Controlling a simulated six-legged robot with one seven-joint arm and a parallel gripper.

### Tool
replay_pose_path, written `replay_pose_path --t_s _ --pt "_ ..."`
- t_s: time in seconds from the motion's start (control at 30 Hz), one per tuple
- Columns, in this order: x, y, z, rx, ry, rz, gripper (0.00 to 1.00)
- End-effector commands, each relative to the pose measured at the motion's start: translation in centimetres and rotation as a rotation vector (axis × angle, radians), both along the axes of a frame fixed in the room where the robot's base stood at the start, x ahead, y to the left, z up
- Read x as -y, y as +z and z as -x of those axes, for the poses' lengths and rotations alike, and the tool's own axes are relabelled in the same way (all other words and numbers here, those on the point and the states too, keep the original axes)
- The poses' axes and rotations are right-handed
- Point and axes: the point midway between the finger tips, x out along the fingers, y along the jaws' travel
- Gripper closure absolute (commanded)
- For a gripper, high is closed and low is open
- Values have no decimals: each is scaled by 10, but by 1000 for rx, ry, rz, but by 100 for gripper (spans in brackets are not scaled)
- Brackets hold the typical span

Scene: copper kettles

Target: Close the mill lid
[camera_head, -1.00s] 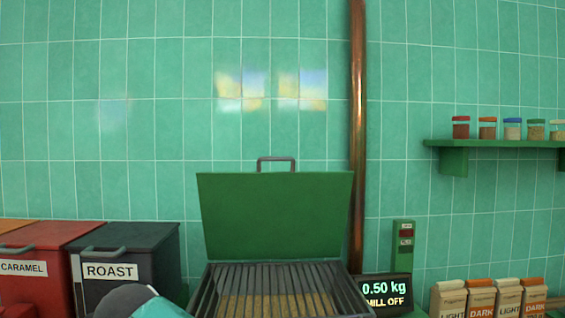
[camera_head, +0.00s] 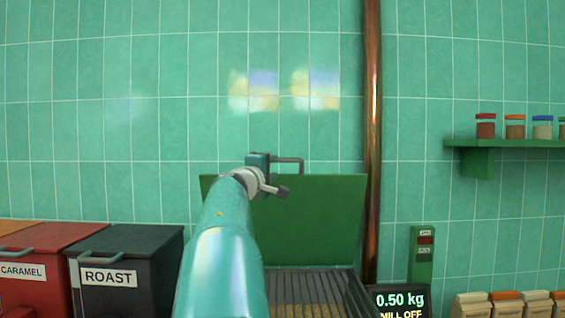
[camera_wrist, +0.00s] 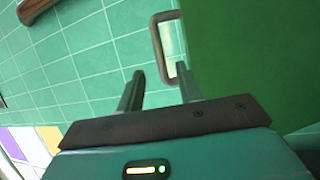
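The green mill lid (camera_head: 320,220) stands open and upright behind the mill's slatted grate (camera_head: 312,287), under which tan grain shows. A grey lid handle (camera_head: 301,164) rises from its top edge. In the head view my gripper (camera_head: 262,163) is at the left side of the handle, partly hidden by my own arm. In the wrist view my gripper (camera_wrist: 158,76) is open, its two fingers apart. The handle (camera_wrist: 157,45) lies just beyond the fingertips, with its near end by the right finger. The green lid (camera_wrist: 250,60) fills the right side. I cannot tell whether finger and handle touch.
A display (camera_head: 402,301) reads 0.50 kg, MILL OFF. A copper pipe (camera_head: 372,140) runs up the tiled wall right of the lid. ROAST (camera_head: 150,245) and CARAMEL (camera_head: 45,240) bins stand left. A shelf (camera_head: 510,143) with jars and several bags (camera_head: 505,305) are right.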

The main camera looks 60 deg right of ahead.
Motion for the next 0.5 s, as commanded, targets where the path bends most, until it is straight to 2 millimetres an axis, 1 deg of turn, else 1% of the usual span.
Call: replay_pose_path --t_s 0.03,0.2,0.4,0.5 --pt "10 2 0 -1 -3 2 64" --pt "40 5 -3 -1 -1 1 64" --pt "72 10 -5 1 1 1 64" --pt "83 12 -7 0 2 2 64"
